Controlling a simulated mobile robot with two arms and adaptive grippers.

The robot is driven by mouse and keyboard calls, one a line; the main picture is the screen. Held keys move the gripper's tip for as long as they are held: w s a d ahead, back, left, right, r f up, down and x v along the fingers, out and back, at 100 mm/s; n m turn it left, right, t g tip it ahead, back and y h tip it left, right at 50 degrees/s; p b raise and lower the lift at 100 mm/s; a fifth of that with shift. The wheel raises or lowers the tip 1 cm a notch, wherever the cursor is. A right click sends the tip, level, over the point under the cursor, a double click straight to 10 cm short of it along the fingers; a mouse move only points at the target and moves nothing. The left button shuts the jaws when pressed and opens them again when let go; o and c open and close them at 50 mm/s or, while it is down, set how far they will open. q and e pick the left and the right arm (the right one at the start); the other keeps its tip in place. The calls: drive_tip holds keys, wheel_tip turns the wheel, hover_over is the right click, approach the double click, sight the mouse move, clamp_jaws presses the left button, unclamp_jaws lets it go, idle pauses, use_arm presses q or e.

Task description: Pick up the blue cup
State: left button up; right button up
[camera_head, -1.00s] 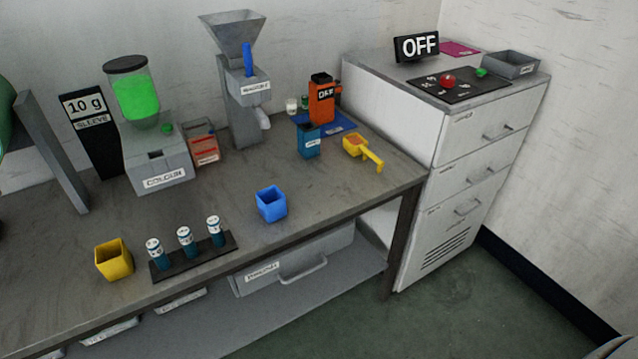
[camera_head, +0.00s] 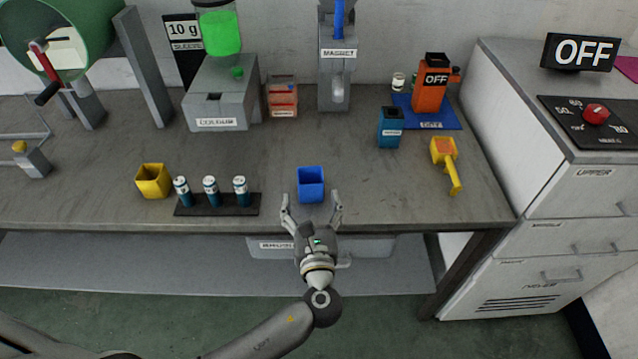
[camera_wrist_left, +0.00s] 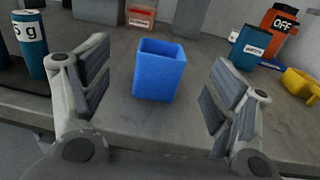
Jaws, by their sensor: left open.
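The blue cup (camera_head: 311,186) is a small square open-topped cup standing upright near the front edge of the table. In the left wrist view the blue cup (camera_wrist_left: 160,72) stands ahead, between the two fingers and a little beyond their tips. My left gripper (camera_head: 312,202) is open and empty, with one finger on each side just in front of the cup. Its spread fingers also show in the left wrist view (camera_wrist_left: 158,95). No contact with the cup is visible. My right gripper is not in view.
A black rack (camera_head: 217,205) with several labelled vials and a yellow cup (camera_head: 152,182) stand left of the blue cup. A blue container (camera_head: 390,128) and a yellow scoop (camera_head: 445,160) are to the right. Machines line the back. The table around the blue cup is clear.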

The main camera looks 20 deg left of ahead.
sight(311, 185)
use_arm(q)
drive_tip(key=shift+x, duration=0.8)
drive_tip(key=shift+f+p+x, duration=0.15)
drive_tip(key=shift+p+x, duration=0.1)
drive_tip(key=shift+x, duration=1.3)
drive_tip(key=shift+f+p+x, duration=0.2)
drive_tip(key=shift+x, duration=1.4)
drive_tip(key=shift+d, duration=0.2)
drive_tip(key=c, duration=1)
